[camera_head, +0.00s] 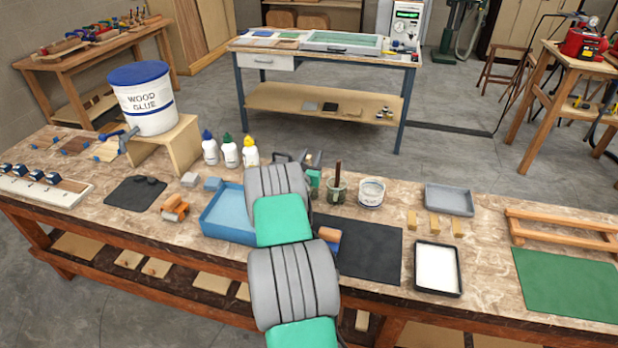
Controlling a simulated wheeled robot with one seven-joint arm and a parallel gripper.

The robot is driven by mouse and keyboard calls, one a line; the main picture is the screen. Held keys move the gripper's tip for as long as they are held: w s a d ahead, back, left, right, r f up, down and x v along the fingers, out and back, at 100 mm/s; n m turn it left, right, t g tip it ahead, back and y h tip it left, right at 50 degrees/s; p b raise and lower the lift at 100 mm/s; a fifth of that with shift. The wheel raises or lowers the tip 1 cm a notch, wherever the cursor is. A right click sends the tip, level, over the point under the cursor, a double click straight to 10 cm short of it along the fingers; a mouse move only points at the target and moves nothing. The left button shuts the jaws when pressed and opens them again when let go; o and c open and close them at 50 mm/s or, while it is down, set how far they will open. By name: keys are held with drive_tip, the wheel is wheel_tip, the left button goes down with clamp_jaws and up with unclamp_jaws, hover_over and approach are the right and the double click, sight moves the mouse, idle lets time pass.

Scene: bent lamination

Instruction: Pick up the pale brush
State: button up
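I cannot make out a pale brush for certain. A glass jar (336,191) stands right of my arm with a dark brown handle (338,172) upright in it. A white tub (371,192) stands just right of the jar. My grey and green arm reaches over the middle of the workbench and hides part of it. My gripper is mostly hidden behind the arm; small dark and green parts (313,168) show past its far end. Its fingers and anything between them are not clear.
On the bench (490,215) are a blue tray (228,218), a dark mat (372,250), a white-filled tray (437,268), a grey tray (449,199), tan blocks (433,225) and glue bottles (229,151). A glue bucket (146,100) stands on a wooden stand. A green mat (570,283) lies right.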

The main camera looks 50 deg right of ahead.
clamp_jaws()
idle(0.5)
